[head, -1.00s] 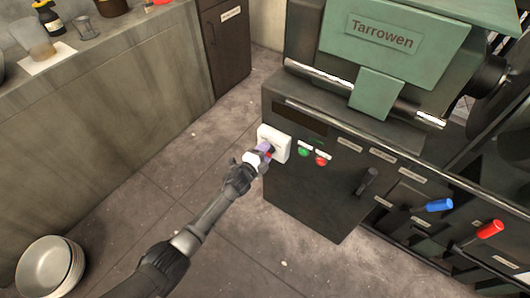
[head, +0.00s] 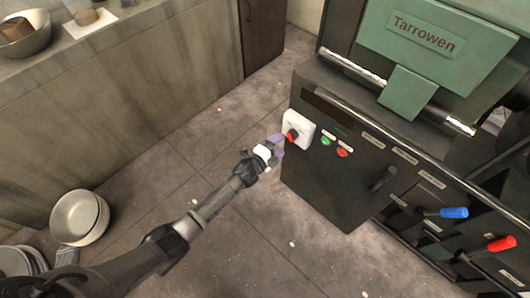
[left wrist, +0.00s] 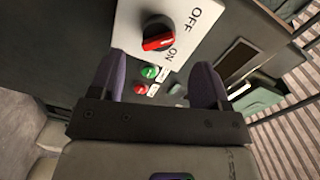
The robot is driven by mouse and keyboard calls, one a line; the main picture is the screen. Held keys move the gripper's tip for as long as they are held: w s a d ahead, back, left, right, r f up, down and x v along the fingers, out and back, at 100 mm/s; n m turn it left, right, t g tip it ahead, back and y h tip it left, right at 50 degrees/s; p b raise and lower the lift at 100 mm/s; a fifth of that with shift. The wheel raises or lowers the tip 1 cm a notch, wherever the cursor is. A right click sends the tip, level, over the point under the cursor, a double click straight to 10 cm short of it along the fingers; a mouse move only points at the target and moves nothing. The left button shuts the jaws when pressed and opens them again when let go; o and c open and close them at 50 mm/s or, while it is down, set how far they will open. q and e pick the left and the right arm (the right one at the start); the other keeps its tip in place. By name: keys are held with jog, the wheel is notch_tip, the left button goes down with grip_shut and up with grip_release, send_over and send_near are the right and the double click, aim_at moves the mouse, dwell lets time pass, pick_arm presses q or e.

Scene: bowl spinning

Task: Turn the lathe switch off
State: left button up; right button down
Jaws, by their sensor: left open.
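The lathe switch is a white plate (head: 299,127) with a red-faced black knob (head: 292,135) on the dark lathe cabinet. In the left wrist view the plate (left wrist: 210,42) and knob (left wrist: 157,40) are at the top, with OFF and ON lettering beside the knob. The knob's red bar lies roughly across the picture; I cannot tell surely which word it points at. My left gripper (head: 277,146) is just in front of the plate, below and left of the knob. In the left wrist view its purple fingers (left wrist: 158,82) are apart and empty, clear of the knob.
A green button (head: 326,141) and a red button (head: 342,152) sit right of the switch. A black handle (head: 384,179), a blue lever (head: 453,213) and a red lever (head: 500,244) are farther right. Stacked bowls (head: 79,217) stand left.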

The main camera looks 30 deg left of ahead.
pick_arm(q)
jog(key=p+v, duration=0.2)
jog(key=v, duration=0.5)
jog(key=shift+s, duration=0.25)
jog(key=shift+r, duration=0.1)
